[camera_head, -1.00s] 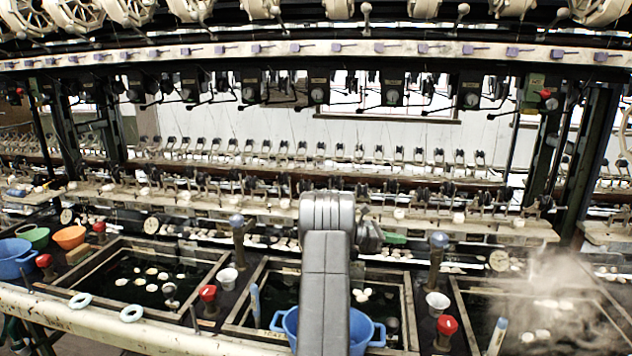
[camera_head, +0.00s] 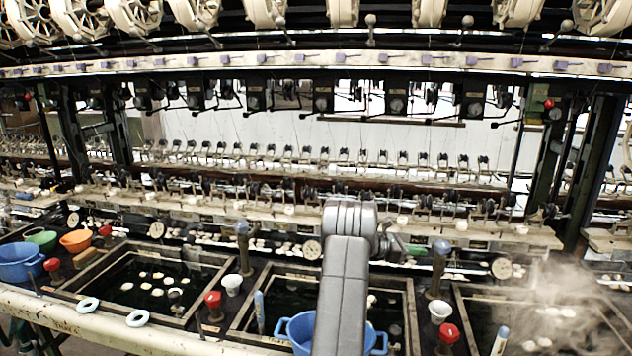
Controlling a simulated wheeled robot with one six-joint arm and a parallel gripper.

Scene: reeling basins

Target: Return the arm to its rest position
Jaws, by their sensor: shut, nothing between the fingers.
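My grey arm rises from the bottom centre of the head view, in front of the middle basin (camera_head: 250,335). Its upper joint stands before the lower machine rail. My gripper is not visible; the arm's end is hidden or out of the picture. A blue two-handled tub (camera_head: 299,330) sits at the middle basin, partly covered by my arm.
The left basin (camera_head: 225,268) holds dark water and several white cocoons (camera_head: 156,292). The right basin (camera_head: 464,305) steams. Red knobs (camera_head: 213,299), white cups (camera_head: 231,284) and a blue bowl (camera_head: 20,262) line the bench. The reeling machine (camera_head: 300,70) fills the back.

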